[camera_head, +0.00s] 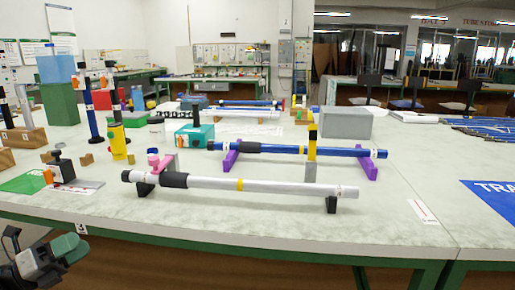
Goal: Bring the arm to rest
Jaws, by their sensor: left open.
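My left gripper (42,256) is at the lower left corner, in front of the table's front edge and low beside it. It is open, and nothing shows between its fingers. My right gripper is out of view. The white table (250,232) carries a silver rod (265,187) with a black sleeve and a yellow band, lying across two black supports. Behind it, a blue rod (275,149) lies across purple supports (230,156). Both rods are apart from my gripper.
A green mat (24,183) and a small black-and-grey device (64,168) stand near the left front edge. Yellow and blue upright pieces, a teal box (194,135) and a grey box (346,122) stand farther back. A blue sign (493,202) lies at right. The front strip of table is clear.

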